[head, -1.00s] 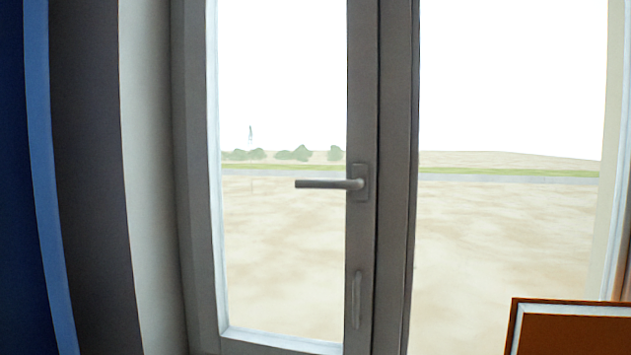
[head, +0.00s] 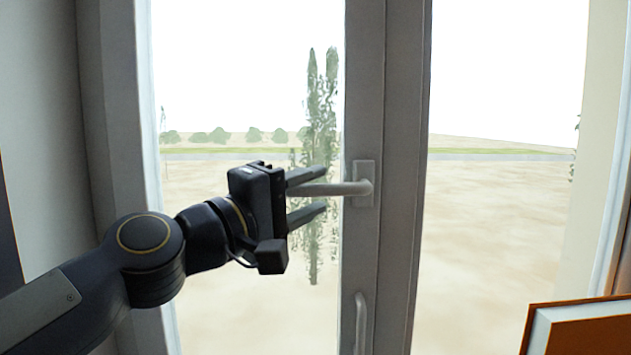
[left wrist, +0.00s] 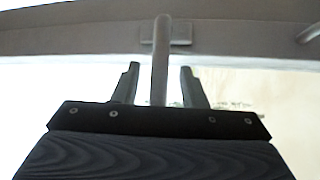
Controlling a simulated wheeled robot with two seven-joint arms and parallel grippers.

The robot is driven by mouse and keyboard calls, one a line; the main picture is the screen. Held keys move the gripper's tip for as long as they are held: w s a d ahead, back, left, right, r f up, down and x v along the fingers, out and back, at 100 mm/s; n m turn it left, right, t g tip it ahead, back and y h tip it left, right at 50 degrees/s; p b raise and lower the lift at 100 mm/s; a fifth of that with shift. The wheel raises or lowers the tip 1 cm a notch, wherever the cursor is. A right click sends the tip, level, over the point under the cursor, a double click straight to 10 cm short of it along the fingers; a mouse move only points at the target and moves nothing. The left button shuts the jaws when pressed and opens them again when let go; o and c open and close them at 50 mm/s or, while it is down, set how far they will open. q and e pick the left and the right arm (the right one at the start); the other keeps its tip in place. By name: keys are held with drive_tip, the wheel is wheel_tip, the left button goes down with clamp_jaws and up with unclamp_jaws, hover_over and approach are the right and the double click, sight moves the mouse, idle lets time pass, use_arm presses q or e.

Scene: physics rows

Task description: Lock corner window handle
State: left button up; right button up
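The window handle (head: 345,188) is a grey lever on a rectangular plate on the window frame. Its lever lies horizontal, pointing left from the plate. My left gripper (head: 312,194) is open, with one finger above the lever and one below it in the head view. In the left wrist view, the handle (left wrist: 161,65) runs between the two spread fingers of the left gripper (left wrist: 158,85), with gaps on both sides. The lever's free end is hidden by the gripper. My right gripper is not in view.
A second, vertical grip (head: 360,322) sits lower on the same frame post. An orange-brown framed object (head: 580,330) stands at the lower right. A grey wall (head: 40,140) lies left of the window. The glass right of the post is unobstructed.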

use_arm(q)
drive_tip(key=shift+x, duration=0.95)
drive_tip(key=shift+s, duration=0.1)
drive_tip(key=shift+c, duration=0.5)
clamp_jaws()
